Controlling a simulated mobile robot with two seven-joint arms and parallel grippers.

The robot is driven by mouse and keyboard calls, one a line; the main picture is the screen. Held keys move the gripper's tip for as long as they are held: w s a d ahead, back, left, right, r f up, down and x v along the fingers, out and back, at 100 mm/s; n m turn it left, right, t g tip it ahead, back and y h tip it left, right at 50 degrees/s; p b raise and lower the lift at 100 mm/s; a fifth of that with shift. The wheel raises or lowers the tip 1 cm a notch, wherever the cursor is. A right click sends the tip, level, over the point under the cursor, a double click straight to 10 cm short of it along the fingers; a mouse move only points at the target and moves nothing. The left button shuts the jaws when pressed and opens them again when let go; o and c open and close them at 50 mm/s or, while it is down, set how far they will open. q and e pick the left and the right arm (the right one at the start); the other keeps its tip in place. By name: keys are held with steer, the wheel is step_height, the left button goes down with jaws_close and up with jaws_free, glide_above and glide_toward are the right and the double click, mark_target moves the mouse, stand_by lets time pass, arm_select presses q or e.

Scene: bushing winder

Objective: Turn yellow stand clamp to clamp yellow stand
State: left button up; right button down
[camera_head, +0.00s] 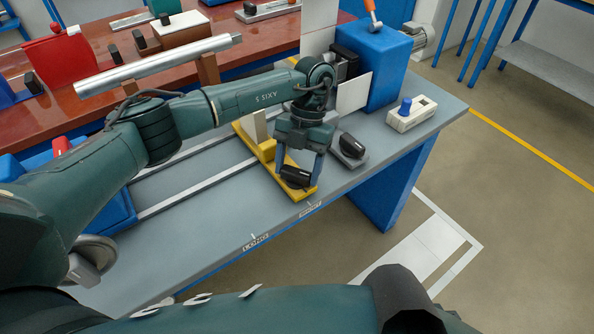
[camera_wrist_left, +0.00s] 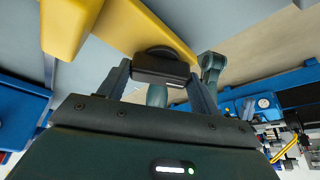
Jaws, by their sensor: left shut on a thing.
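The yellow stand (camera_head: 266,156) sits across the rails of the grey bench, with a pale upright plate at its far end. Its clamp, a black handle (camera_head: 295,177), is at the stand's near end, close to the bench's front edge. My left gripper (camera_head: 300,174) reaches down from above and is shut on this black clamp handle. In the left wrist view the handle (camera_wrist_left: 163,67) lies between the two fingers, against the yellow stand (camera_wrist_left: 150,28). How far the clamp is turned is hard to tell. My right gripper is not in view.
A grey block with a black knob (camera_head: 350,150) stands just right of the gripper. A blue machine housing (camera_head: 378,65) and a white box with a blue knob (camera_head: 411,114) are further right. A red-brown table (camera_head: 100,62) lies behind. The front bench strip with labels (camera_head: 255,242) is clear.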

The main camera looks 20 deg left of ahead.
arm_select(q)
steer(key=shift+m+y+b, duration=0.3)
steer(key=shift+m+b, duration=0.15)
steer(key=shift+m, duration=0.45)
steer(key=shift+r, duration=0.1)
steer(key=o, duration=1)
steer(key=v, duration=1.3)
steer(key=shift+s+d+r, duration=0.1)
steer(key=shift+s+d, duration=0.05)
